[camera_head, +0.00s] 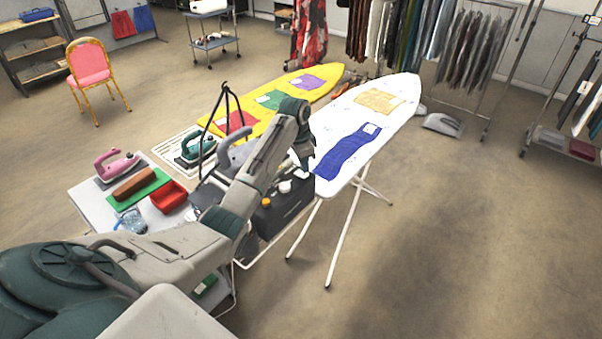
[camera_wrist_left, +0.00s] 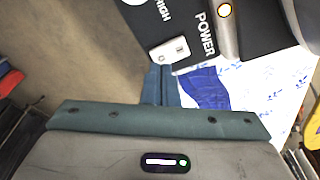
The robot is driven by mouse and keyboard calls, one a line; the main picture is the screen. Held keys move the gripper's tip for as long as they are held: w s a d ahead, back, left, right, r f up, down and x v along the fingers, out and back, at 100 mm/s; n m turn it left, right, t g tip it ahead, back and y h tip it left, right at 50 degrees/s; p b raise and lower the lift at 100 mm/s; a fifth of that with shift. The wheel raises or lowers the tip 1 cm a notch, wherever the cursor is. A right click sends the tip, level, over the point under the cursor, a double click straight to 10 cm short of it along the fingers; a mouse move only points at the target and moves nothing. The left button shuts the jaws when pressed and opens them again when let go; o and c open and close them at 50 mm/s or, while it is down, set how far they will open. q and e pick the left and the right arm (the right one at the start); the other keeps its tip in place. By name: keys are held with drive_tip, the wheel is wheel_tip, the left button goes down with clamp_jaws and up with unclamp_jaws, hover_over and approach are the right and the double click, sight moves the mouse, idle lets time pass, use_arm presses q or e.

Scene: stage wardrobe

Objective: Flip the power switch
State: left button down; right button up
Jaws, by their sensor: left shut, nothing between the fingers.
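The power switch (camera_wrist_left: 168,50) is a small white plate on a black unit, beside the printed word POWER, in the left wrist view. My left gripper (camera_wrist_left: 161,70) is shut and empty, its fingertips very close to the lower edge of the switch; I cannot tell whether they touch. In the head view, the black unit (camera_head: 287,212) stands beside the white ironing board, and my left gripper (camera_head: 303,160) points down over its far end. My left arm hides part of the unit. My right gripper is not in view.
The white ironing board (camera_head: 385,128) stands close on the right. A grey table (camera_head: 88,200) on the left holds irons and a red tray (camera_head: 168,197). Open floor lies right of the board.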

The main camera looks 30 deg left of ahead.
use_arm(q)
drive_tip(key=shift+f, duration=0.15)
idle(0.7)
drive_tip(key=shift+f, duration=0.75)
idle(0.3)
drive_tip(key=shift+r+p, duration=0.4)
drive_tip(key=shift+r, duration=3.15)
